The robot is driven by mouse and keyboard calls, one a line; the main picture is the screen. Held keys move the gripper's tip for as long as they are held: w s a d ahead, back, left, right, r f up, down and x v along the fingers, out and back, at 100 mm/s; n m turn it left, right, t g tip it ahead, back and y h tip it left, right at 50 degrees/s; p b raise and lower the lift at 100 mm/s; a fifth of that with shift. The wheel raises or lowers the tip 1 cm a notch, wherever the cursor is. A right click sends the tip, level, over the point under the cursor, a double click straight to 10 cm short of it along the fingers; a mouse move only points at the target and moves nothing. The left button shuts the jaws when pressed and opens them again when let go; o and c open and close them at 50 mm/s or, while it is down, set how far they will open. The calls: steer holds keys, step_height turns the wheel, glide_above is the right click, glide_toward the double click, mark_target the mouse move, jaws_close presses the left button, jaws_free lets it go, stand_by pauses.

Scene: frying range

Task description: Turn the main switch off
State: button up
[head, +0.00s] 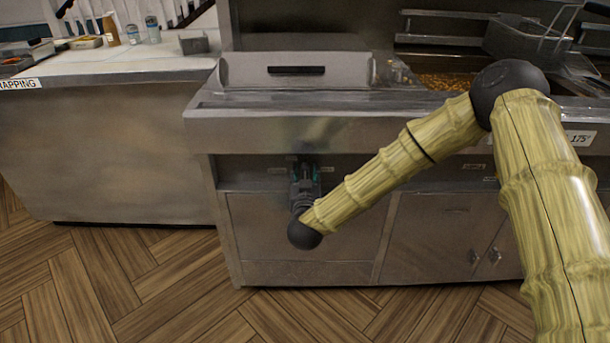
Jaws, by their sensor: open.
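My gripper (305,170) is up against or just in front of the switch panel (245,167) on the front of the frying range (300,132). Its fingers are dark with some teal, and they are small in the picture. I see nothing held between them. The main switch cannot be made out; the gripper covers that part of the panel. Small labels show on the panel on both sides of the gripper. Whether the fingers touch anything there cannot be told.
A fryer with a basket (525,40) and food in oil (447,81) is at the upper right. A steel lid with a black handle (296,70) is left of it. A wrapping counter (110,150) stands at left. Cabinet doors (430,235) lie below the panel. The wooden floor in front is clear.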

jaws_close()
steer(key=shift+m, duration=0.3)
steer(key=m, duration=0.3)
steer(key=shift+d+m, duration=0.15)
steer(key=shift+m, duration=0.25)
steer(key=m, duration=0.4)
steer(key=shift+d+f, duration=0.15)
steer(key=shift+f, duration=0.05)
steer(key=m, duration=0.5)
steer(key=shift+d+f, duration=0.1)
steer(key=shift+f, duration=0.05)
steer(key=shift+f+m+b, duration=0.1)
steer(key=shift+m+b, duration=0.65)
steer(key=shift+m, duration=1.55)
